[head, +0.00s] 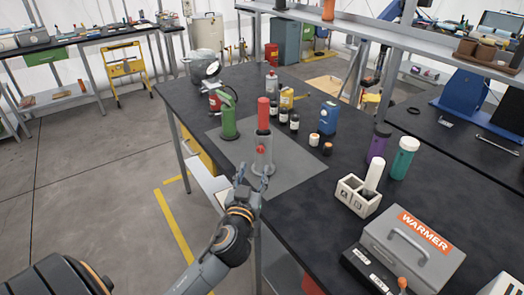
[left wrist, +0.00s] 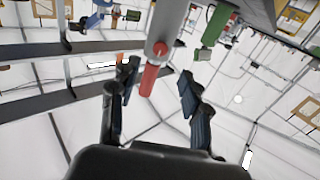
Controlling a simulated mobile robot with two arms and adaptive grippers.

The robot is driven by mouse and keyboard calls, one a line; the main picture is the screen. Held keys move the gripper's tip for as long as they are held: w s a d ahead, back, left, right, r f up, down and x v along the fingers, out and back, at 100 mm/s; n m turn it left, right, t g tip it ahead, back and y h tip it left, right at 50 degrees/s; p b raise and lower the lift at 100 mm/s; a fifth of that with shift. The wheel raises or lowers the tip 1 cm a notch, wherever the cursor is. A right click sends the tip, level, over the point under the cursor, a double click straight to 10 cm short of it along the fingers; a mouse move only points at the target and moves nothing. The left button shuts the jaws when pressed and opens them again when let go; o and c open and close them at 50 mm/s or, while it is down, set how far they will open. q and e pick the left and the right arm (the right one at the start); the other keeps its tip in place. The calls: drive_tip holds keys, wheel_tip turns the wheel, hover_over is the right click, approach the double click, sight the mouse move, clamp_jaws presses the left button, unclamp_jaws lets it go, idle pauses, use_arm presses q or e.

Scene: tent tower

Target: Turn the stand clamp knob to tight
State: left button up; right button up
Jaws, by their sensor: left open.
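My right gripper is not in view.
A green stand (head: 229,122) is left of the post. A grey warmer (head: 412,246) sits at front right. The mat right of the stand is clear.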

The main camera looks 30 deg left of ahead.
sight(260, 151)
use_arm(q)
drive_tip(key=p+x, duration=0.1)
drive_tip(key=x, duration=0.6)
drive_tip(key=shift+w+a, duration=0.15)
drive_tip(key=shift+w, duration=0.15)
drive_tip(key=shift+w+a+p, duration=0.2)
drive_tip(key=shift+w+p, duration=0.1)
drive_tip(key=shift+w, duration=0.15)
clamp_jaws()
